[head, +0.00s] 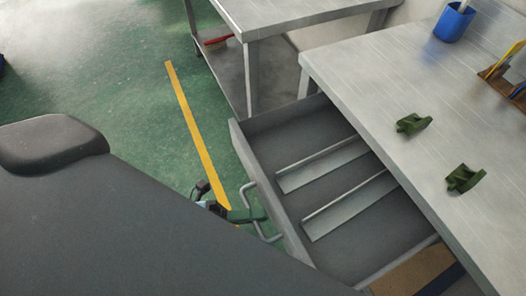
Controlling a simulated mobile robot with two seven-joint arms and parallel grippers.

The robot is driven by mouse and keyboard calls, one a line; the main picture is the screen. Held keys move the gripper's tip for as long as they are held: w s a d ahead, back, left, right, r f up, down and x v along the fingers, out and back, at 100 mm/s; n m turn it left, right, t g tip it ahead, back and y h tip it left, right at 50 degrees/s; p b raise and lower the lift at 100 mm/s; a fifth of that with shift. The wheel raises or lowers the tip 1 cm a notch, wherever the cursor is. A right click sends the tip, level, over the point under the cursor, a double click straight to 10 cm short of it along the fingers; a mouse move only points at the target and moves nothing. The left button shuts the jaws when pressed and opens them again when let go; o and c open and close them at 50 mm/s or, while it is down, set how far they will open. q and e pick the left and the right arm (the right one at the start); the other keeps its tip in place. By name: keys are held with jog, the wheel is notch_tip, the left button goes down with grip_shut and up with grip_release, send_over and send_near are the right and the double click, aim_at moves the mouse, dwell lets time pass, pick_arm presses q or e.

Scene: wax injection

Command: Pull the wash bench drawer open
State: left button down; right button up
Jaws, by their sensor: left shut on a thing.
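The wash bench drawer (345,238) is pulled well out from under the metal bench top (405,105). Two raised metal dividers lie across its floor, and its inside shows from above. Its bar handle (250,196) is on the front panel (268,190), facing left. My left gripper (254,213) is at the handle, its green fingers shut on the bar. Part of the gripper and most of the left arm are hidden behind my dark body at lower left. My right gripper is out of view.
Two green wax pieces (413,124) (465,178) lie on the bench top, with a blue cup of tools (454,22) at the back. Another metal table (290,12) with a lower shelf stands beyond. Green floor with a yellow line (195,130) is clear left of the drawer.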

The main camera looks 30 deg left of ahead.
pick_arm(q)
jog(key=shift+s+a, duration=0.15)
jog(key=shift+s, duration=0.05)
jog(key=c, duration=1.8)
grip_release()
jog(key=b+v, duration=0.1)
jog(key=v, duration=0.6)
jog(key=shift+s+a, duration=0.15)
jog(key=shift+a, duration=0.2)
jog(key=shift+f, duration=0.1)
